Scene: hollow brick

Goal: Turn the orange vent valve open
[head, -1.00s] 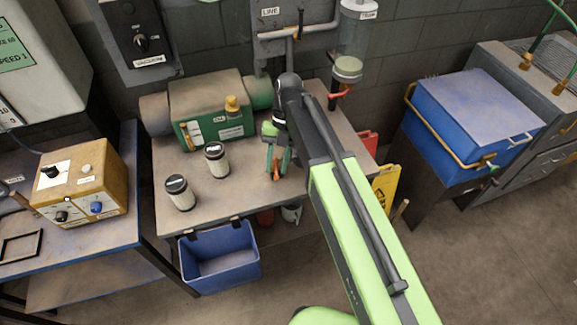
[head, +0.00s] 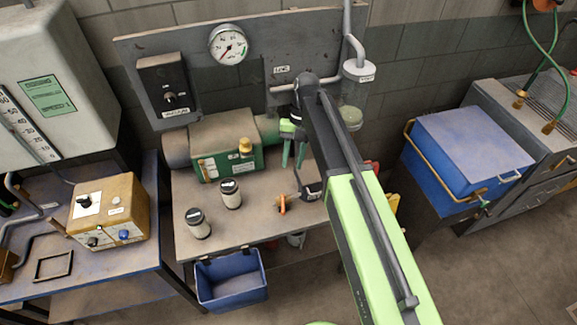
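My gripper (head: 293,162) points down above the back part of the workbench, beside the green pump (head: 225,150). Its two green fingers are apart, with nothing seen between them. A clear cylindrical vessel (head: 355,92) hangs on the pipe at the back right of the bench. The orange lever seen below this vessel earlier is now hidden behind my dark arm link. A small orange loop (head: 282,204) shows on the bench top in front of my gripper, partly beside my arm; I cannot tell what it belongs to.
Two dark-capped jars (head: 230,193) (head: 197,223) stand at the bench's left front. A blue bin (head: 230,290) hangs below the front edge. A pressure gauge (head: 228,44) and a vacuum switch box (head: 169,92) are on the back panel. A blue chest (head: 470,150) stands at right.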

